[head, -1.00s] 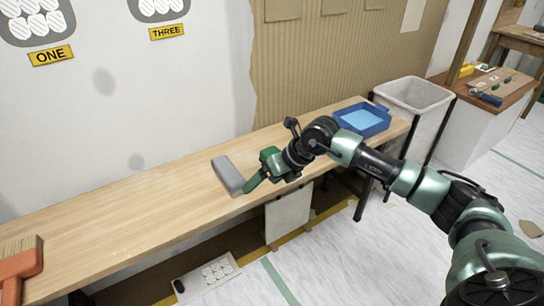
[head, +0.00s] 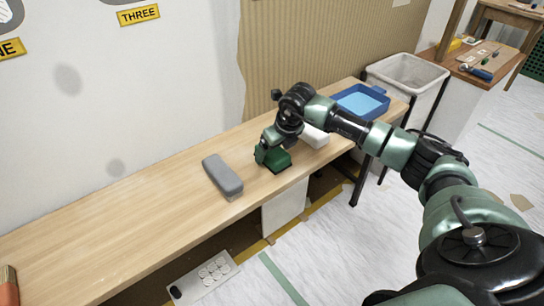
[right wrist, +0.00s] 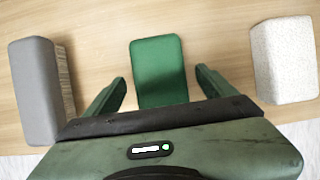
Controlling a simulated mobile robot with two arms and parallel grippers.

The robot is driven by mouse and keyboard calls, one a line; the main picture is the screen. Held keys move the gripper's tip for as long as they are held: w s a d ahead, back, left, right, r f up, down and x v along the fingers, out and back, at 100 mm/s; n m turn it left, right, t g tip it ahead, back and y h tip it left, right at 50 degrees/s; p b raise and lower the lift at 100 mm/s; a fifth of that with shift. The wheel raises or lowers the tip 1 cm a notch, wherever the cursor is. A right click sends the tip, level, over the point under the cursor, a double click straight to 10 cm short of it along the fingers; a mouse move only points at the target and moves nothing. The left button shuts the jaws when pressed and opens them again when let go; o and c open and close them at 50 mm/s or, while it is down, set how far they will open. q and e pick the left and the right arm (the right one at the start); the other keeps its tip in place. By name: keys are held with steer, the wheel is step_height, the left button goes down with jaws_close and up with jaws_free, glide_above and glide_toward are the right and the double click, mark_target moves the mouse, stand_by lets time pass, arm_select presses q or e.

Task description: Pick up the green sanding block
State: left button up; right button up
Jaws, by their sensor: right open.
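The green sanding block (head: 280,163) lies on the wooden bench, between a grey block and a white block. In the right wrist view the green block (right wrist: 158,66) sits between the two open fingers of my right gripper (right wrist: 160,82), with a gap on each side. Its near end is hidden by the gripper body. In the head view my right gripper (head: 268,156) is down at the green block and partly covers it. My left gripper is not in view.
The grey block (head: 223,176) lies to the left on the bench (head: 130,225) and the white block (head: 315,137) to the right. A blue tray (head: 360,102) stands at the right end, beside a pale bin (head: 408,75). The bench left of the grey block is largely clear.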

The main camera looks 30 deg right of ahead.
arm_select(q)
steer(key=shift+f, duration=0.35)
arm_select(e)
steer(key=shift+x, duration=0.9)
steer(key=shift+f, duration=0.1)
steer(key=c, duration=1.6)
